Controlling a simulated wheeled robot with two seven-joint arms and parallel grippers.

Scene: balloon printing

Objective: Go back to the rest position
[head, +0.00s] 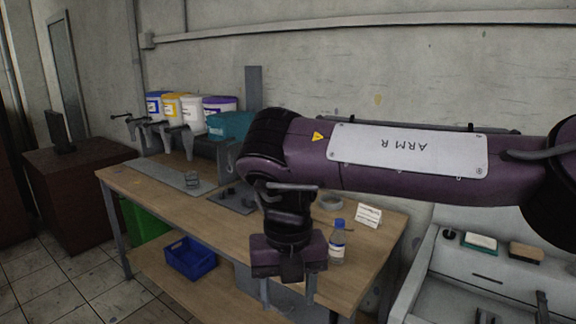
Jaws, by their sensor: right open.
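My right arm (400,165), purple with a plate marked "ARM R", reaches in from the right across the middle of the head view. Its forearm bends down above the wooden workbench (150,185). My right gripper (287,293) points downward with its fingers apart and nothing visible between them. It is in front of the bench's front edge in the picture; its exact distance from the edge is hard to tell. My left gripper is not in view.
A bottle with a blue cap (337,243) stands just right of my gripper, by a small white card (368,215). Several paint tubs (193,112) stand at the bench's back. A blue crate (190,258) sits on the lower shelf. A sink unit (455,262) is at right.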

